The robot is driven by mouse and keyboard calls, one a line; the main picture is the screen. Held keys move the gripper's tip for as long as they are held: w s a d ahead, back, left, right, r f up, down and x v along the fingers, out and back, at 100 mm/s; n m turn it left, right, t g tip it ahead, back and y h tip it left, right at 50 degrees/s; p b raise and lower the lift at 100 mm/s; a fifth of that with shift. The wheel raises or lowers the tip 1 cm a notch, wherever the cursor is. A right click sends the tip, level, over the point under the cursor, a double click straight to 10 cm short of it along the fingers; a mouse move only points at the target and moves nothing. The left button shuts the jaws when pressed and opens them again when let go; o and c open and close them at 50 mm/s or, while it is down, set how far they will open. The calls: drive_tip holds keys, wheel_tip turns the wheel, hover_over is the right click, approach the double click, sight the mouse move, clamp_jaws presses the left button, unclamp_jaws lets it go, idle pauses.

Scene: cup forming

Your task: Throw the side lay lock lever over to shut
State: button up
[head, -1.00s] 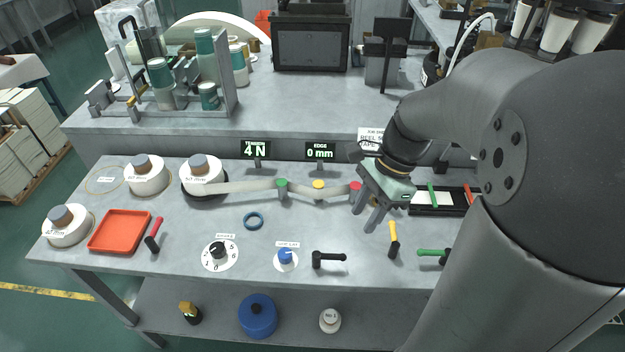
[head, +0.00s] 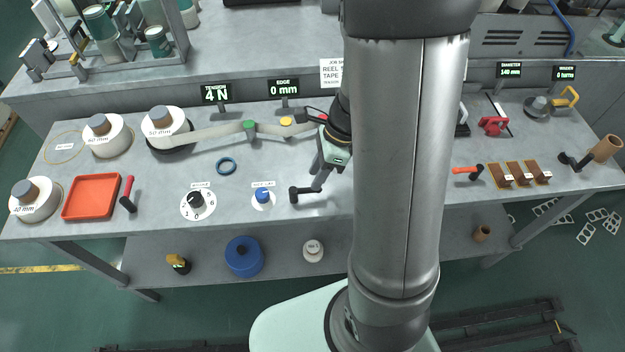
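The black lever (head: 303,190) beside the blue knob (head: 262,195) is probably the side lay lock lever; its label is too small to read surely. Its hub is at the left and its handle points right along the bench. My gripper (head: 319,184) is pointed down at the handle's right end, touching or very close to it. The fingers overlap in this view and my arm hides part of them, so I cannot tell whether they are shut on the handle.
A white dial (head: 198,205) and a red-handled lever (head: 128,194) lie further left, beside the orange tray (head: 91,197). The tape path with its green roller (head: 250,127) runs behind. An orange-handled lever (head: 468,171) stands right of my arm, which covers the middle bench.

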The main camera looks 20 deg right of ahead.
sight(309, 188)
drive_tip(key=shift+x, duration=1.65)
clamp_jaws()
